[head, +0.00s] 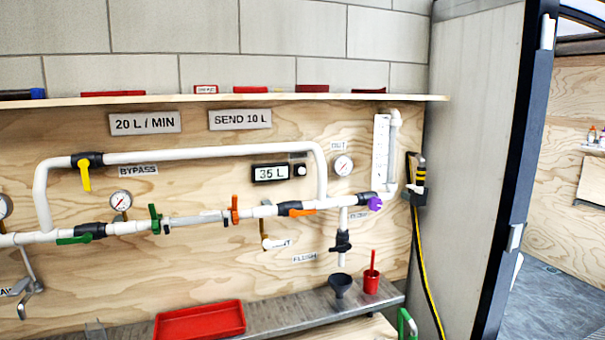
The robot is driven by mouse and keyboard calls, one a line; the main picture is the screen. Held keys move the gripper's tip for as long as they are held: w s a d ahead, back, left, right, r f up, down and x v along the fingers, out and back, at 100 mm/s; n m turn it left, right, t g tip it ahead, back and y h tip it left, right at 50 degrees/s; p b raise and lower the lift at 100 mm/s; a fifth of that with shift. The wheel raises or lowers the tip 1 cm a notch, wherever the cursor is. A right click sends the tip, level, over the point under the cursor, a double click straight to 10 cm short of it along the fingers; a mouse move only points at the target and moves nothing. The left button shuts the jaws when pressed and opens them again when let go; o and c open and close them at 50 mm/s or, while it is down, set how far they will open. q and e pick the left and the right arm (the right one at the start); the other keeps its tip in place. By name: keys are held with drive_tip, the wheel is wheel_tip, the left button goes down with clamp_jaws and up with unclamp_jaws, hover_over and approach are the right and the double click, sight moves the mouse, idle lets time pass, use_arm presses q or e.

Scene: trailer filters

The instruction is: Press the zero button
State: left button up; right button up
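A digital meter (271,173) on the plywood wall reads 35 L, to the right of centre in the head view. A small dark label is above the button, too small to read. Nothing touches the meter or the button. Neither of my grippers shows in the head view.
White pipes with a yellow valve handle (85,178), an orange handle (301,212) and gauges surround the meter. A red tray (200,320), a funnel (341,284) and a red cup (371,282) stand on the grey shelf below. An open door (470,160) is at right.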

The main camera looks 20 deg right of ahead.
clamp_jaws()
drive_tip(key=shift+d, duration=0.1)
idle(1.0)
